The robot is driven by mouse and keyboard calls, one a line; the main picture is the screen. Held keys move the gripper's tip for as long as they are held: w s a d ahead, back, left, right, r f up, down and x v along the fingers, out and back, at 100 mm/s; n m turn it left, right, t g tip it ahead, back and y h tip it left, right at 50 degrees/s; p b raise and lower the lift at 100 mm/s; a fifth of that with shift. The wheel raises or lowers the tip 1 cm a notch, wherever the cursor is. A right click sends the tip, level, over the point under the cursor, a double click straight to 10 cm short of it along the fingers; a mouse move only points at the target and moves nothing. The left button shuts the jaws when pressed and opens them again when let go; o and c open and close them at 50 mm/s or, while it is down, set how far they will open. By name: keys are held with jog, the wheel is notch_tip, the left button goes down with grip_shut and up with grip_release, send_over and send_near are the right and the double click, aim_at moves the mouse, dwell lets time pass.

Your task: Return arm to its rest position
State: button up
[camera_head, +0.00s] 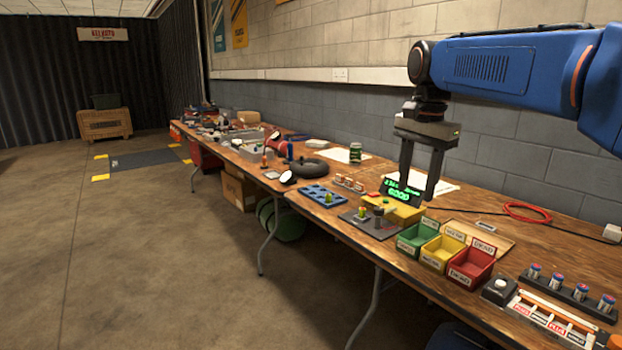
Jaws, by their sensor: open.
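My gripper (416,178) hangs from my blue arm at the right of the picture, fingers pointing down. Its two dark fingers are apart, with nothing seen held between them. It is above the workbench (480,212), in front of the block wall.
Green (417,238), yellow (441,252) and red (471,267) bins stand on the bench below the gripper. A battery rack (570,292) is at right, a blue tray (322,196) at left. A red cable (527,212) lies near the wall.

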jog(key=s+d+f+n+t, duration=0.2)
jog(key=s+f+n, duration=0.3)
jog(key=s+f, duration=0.6)
jog(key=s+d+f+n+t, duration=0.2)
jog(key=s+f+n, duration=0.3)
jog(key=s+f, duration=0.7)
jog(key=s+d, duration=0.1)
jog(key=s, duration=0.3)
jog(key=shift+d+n, duration=0.15)
jog(key=shift+n, duration=0.25)
